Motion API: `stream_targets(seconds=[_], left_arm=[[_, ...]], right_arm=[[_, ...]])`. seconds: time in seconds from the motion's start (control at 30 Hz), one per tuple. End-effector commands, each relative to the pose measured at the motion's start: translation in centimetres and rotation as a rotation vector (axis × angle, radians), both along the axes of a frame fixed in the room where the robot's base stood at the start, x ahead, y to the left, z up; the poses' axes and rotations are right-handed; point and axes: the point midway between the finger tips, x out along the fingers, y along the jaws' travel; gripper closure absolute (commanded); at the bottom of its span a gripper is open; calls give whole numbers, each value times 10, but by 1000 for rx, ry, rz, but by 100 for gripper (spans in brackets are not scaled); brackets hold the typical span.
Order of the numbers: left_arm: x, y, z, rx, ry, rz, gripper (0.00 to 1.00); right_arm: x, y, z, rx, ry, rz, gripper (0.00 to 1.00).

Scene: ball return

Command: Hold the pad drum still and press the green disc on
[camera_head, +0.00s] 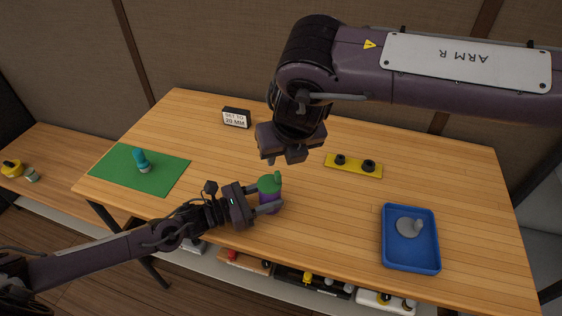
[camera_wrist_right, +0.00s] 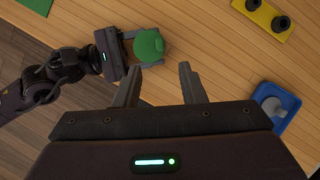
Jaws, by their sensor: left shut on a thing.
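The purple pad drum (camera_head: 269,205) stands near the front edge of the wooden table, with my left gripper (camera_head: 268,205) shut on its sides. The green disc (camera_head: 267,185), with a small upright grip, is on top of the drum; I cannot tell whether it is fully seated. The disc also shows from above in the right wrist view (camera_wrist_right: 149,46), between the left gripper's fingers. My right gripper (camera_wrist_right: 158,84) is open and empty, its fingers spread. In the head view it hangs above and behind the drum, apart from the disc.
A blue tray (camera_head: 386,262) holding a grey disc (camera_head: 409,227) lies at the right. A yellow holder (camera_head: 353,172) with two black knobs is behind. A teal tool (camera_head: 141,160) stands on a green mat (camera_head: 112,161). A sign (camera_head: 236,118) reads "SET TO 20 MM".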

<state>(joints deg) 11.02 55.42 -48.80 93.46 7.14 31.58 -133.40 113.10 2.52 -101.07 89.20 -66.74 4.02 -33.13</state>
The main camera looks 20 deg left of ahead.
Motion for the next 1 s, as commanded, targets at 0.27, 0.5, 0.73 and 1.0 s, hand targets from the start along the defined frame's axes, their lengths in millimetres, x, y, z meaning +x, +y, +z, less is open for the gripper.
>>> stream_targets(seconds=[0.27,0.5,0.73,1.0], left_arm=[[0,0,0,0,0,0,81],[0,0,0,0,0,0,81],[0,0,0,0,0,0,81],[0,0,0,0,0,0,81]], right_arm=[[-6,-4,16,0,0,0,63],[-6,-4,16,0,0,0,70],[3,14,-1,-42,49,50,100],[16,44,-23,-90,113,154,100]])
